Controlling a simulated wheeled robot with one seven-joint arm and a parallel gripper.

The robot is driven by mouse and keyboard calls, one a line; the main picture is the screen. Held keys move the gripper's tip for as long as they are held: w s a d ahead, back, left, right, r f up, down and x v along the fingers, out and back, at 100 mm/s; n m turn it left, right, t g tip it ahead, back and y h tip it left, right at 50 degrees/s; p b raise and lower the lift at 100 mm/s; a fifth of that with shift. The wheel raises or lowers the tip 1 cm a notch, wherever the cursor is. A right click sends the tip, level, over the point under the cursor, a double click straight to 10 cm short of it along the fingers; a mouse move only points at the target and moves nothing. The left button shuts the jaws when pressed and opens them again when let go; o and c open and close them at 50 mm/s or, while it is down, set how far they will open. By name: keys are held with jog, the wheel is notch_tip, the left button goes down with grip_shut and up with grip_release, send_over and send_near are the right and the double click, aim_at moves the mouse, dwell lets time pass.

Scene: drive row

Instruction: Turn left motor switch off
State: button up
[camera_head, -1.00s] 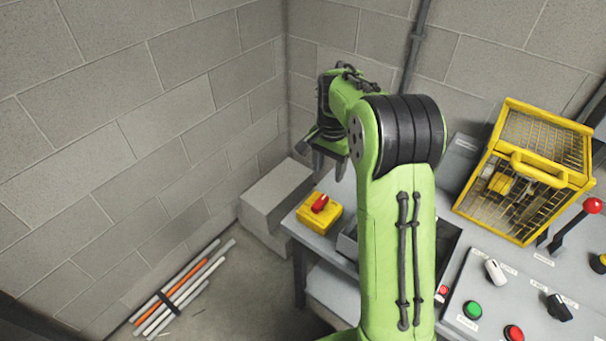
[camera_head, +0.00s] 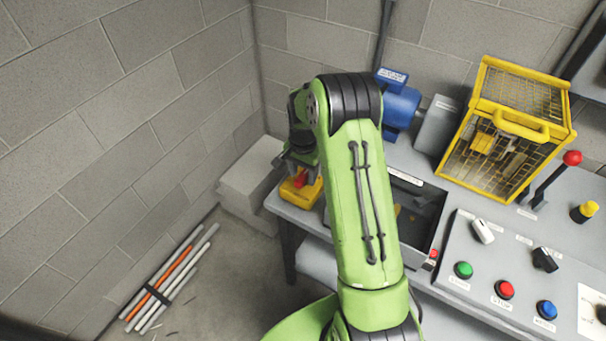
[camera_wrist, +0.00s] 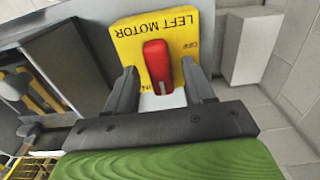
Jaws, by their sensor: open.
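The left motor switch is a yellow box (camera_wrist: 185,28) marked LEFT MOTOR, with a red handle (camera_wrist: 156,60) on its face. In the wrist view the handle's white-marked end points down toward a partly hidden label; the OFF label is at the right. My gripper (camera_wrist: 158,67) is open, with one finger on each side of the handle; I cannot tell whether either touches it. In the head view the yellow box (camera_head: 308,195) sits at the bench's left end, partly hidden under my gripper, and only a bit of the red handle (camera_head: 301,179) shows.
A grey panel with buttons (camera_head: 463,269), knobs and a red-tipped lever (camera_head: 572,158) lies to the right. A yellow mesh cage (camera_head: 520,125) and a blue motor (camera_head: 402,105) stand behind. An open tray (camera_head: 437,203) is beside my arm. Rods (camera_head: 160,284) lie on the floor at left.

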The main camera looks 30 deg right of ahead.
jog(key=shift+f, duration=0.25)
grip_shut()
jog(key=shift+n, duration=0.4)
jog(key=n, duration=0.3)
jog(key=shift+r+n, duration=0.1)
jog(key=shift+n, duration=0.2)
jog(key=n, duration=0.4)
jog(key=shift+b, duration=0.3)
jog(key=n, duration=0.5)
jog(key=shift+n+b, duration=0.35)
jog(key=shift+n, duration=1.95)
